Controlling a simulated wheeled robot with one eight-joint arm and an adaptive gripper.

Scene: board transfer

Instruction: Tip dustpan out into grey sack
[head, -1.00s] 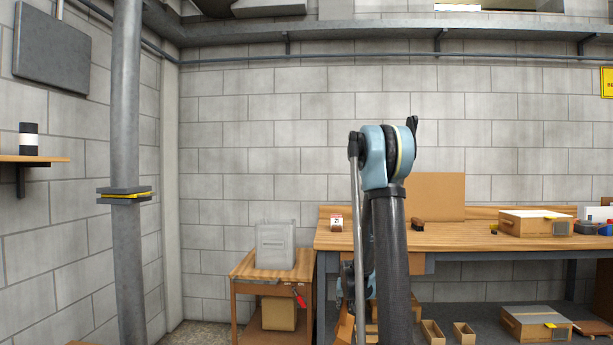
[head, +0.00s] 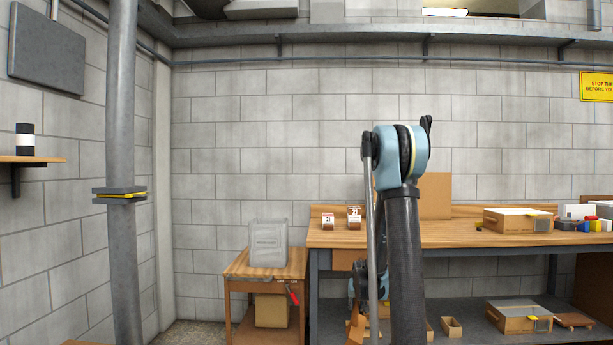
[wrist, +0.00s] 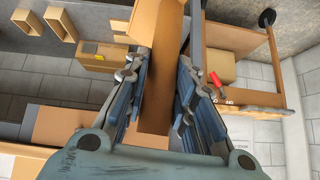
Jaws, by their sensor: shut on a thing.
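The grey sack (head: 268,243) stands upright on a small wooden table at the lower middle of the head view. It also shows upside down at the lower right of the wrist view (wrist: 262,130). In the wrist view my gripper (wrist: 158,75) is shut on an orange-brown, flat-sided thing, seemingly the dustpan (wrist: 154,108). In the head view only a small brown part of it shows low beside my arm (head: 355,328). My gripper is to the right of the sack and lower than its top. The dustpan's contents are not visible.
The small table (head: 240,268) has a red-handled tool (head: 293,296) at its side and a cardboard box (head: 272,310) below. The long workbench (head: 460,233) to the right holds boxes and small items. A grey pipe (head: 122,240) stands to the left.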

